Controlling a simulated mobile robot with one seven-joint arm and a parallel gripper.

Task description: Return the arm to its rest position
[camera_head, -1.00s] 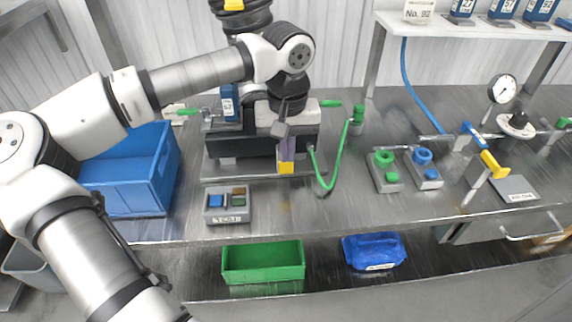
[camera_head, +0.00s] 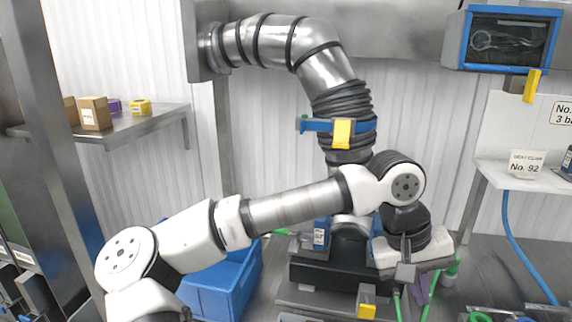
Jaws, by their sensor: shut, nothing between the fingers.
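My white and grey arm reaches in from the lower left and bends down at its dark wrist joint. My gripper (camera_head: 405,271) hangs below the wrist in front of the right part of the dark dispensing machine (camera_head: 325,272). It is shut with nothing held. The fingertips are small in the picture, and I cannot tell whether they touch the machine. A yellow tab (camera_head: 367,300) on the machine's front sits to the lower left of my gripper.
A blue bin (camera_head: 225,285) stands left of the machine, partly behind my arm. A large steel duct (camera_head: 325,70) comes down above the machine. A blue-framed screen (camera_head: 507,40) hangs at the upper right. A shelf (camera_head: 120,130) with small boxes is at left. A white shelf (camera_head: 525,178) is at right.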

